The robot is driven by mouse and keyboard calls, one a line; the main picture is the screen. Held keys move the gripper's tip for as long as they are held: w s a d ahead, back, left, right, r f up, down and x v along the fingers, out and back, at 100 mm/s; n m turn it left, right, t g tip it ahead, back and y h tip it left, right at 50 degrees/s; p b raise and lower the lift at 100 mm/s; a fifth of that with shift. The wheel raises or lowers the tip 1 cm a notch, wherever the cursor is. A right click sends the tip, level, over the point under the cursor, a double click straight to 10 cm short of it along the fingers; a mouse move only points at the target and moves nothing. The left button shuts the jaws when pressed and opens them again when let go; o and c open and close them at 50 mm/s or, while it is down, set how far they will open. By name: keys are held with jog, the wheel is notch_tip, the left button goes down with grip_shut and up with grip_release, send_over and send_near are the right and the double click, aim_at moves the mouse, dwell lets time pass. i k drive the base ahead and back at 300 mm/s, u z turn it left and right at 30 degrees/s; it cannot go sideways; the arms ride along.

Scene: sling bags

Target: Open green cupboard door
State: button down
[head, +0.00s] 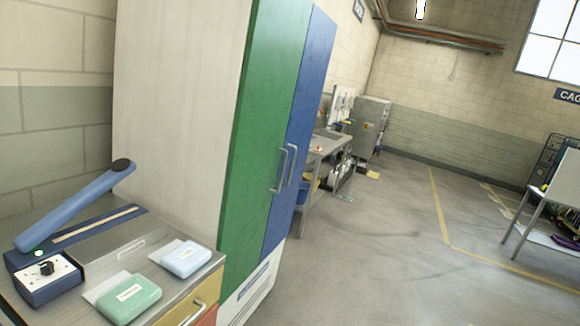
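The green cupboard door (262,150) is the nearer of two tall doors on the front of a pale cupboard (178,100). It looks shut. It has a vertical metal bar handle (280,169) near its right edge. The blue door (302,130) stands beside it on the right, with its own metal handle (291,166), and also looks shut. My gripper does not show in this view.
A metal-topped cabinet with a blue-armed device (80,208), a green packet (130,300) and a light blue packet (186,259) stands at the left front. A workbench (330,148) is beyond the cupboard. The grey floor (385,250) before the doors is clear.

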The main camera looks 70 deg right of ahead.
aim_at(278, 30)
jog(key=z, duration=1.75)
jog(key=k, duration=0.4)
jog(key=z, duration=0.75)
jog(key=i, duration=2.6)
jog(key=u, duration=0.8)
